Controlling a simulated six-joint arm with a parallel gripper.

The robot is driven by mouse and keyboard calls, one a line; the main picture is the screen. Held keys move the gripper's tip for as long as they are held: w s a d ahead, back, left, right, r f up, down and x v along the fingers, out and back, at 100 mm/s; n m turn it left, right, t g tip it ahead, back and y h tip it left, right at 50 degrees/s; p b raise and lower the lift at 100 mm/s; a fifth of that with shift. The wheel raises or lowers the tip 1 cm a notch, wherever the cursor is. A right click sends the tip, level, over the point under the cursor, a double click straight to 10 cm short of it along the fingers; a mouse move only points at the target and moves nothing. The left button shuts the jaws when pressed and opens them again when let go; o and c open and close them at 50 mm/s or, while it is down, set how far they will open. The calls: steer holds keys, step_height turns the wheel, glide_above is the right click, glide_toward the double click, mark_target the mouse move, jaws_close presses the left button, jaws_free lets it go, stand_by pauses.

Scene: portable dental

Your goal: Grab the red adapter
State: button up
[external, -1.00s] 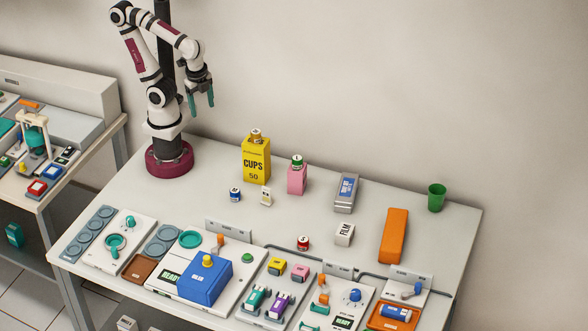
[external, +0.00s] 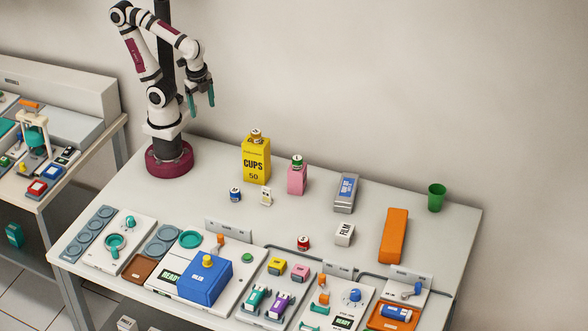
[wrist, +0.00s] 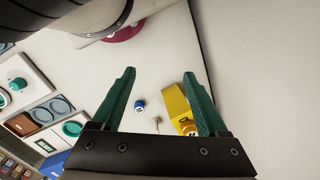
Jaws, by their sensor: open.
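The red adapter (external: 303,242) is a small red piece with a white top. My gripper (external: 202,108) is high above the back left of the table, well away from the red adapter. Its two green fingers are apart with nothing between them, and they also show spread in the wrist view (wrist: 159,74).
A similar blue piece (external: 235,194) and a small white item (external: 266,197) stand before the yellow CUPS box (external: 256,160). A pink bottle (external: 297,179), grey box (external: 346,193), orange block (external: 394,236) and green cup (external: 436,198) stand further right. Devices fill the front.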

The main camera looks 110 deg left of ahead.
steer(key=w+d+f+n+h, duration=0.1)
steer(key=w+d+n+h, duration=0.25)
steer(key=w, duration=0.45)
steer(key=w+d+n+g+h, duration=0.1)
steer(key=w+d+n+h, duration=0.1)
steer(key=w+n, duration=0.45)
steer(key=w+d+f+n+h, duration=0.1)
steer(key=w+d+n+h, duration=0.2)
steer(key=w, duration=0.6)
steer(key=n+t+h, duration=0.4)
steer(key=n+h, duration=0.2)
steer(key=n, duration=0.7)
glide_toward(304, 236)
steer(key=x, duration=0.4)
steer(key=shift+w+a+f, duration=0.1)
steer(key=x, duration=0.6)
jaws_close()
